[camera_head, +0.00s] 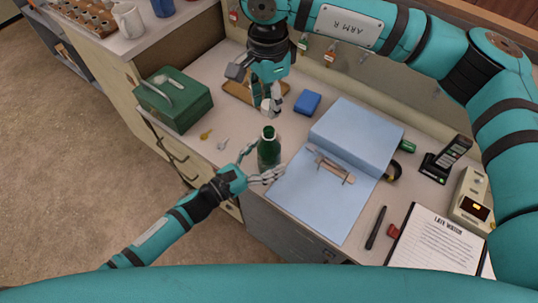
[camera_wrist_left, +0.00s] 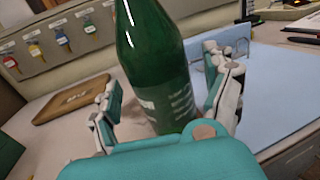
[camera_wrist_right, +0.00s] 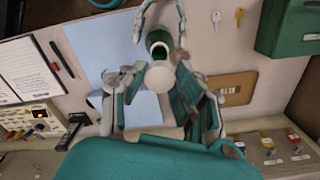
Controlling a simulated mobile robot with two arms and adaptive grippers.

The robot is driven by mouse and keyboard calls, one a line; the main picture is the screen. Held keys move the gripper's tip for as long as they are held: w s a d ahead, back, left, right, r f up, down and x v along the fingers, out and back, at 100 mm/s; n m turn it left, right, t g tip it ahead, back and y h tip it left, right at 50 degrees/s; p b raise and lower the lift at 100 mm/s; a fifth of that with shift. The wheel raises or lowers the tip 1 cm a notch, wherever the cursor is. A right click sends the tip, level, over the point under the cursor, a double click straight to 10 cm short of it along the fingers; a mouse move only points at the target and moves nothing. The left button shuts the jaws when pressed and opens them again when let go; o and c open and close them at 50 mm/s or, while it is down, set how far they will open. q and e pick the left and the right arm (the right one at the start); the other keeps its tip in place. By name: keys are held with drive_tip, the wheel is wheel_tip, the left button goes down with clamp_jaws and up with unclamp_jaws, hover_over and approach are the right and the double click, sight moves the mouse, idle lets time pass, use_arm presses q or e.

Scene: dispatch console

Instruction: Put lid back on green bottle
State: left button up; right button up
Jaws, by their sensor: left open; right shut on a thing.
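The green bottle (camera_head: 268,152) stands upright on the desk at the left of the blue folder. My left gripper (camera_head: 262,166) is open, with its fingers on either side of the bottle. In the left wrist view the bottle (camera_wrist_left: 155,60) rises between the spread fingers; I cannot tell whether they touch it. My right gripper (camera_head: 268,104) is shut on a round white lid (camera_wrist_right: 160,78) and holds it behind the bottle, above the desk. In the right wrist view the bottle (camera_wrist_right: 158,42) shows just beyond the lid, which is apart from its mouth in the head view.
A green box (camera_head: 176,103), keys (camera_head: 206,134), a brown board (camera_head: 242,92) and a blue block (camera_head: 307,103) surround the bottle. The open blue folder (camera_head: 325,205) lies to its right. A clipboard (camera_head: 436,243) and a phone (camera_head: 446,158) are farther right.

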use_arm(q)
drive_tip(key=shift+w+d, duration=0.4)
drive_tip(key=shift+d, duration=0.1)
drive_tip(key=shift+c, duration=0.4)
clamp_jaws()
use_arm(e)
drive_tip(key=shift+f, duration=2.5)
drive_tip(key=shift+f, duration=0.85)
drive_tip(key=shift+f, duration=0.6)
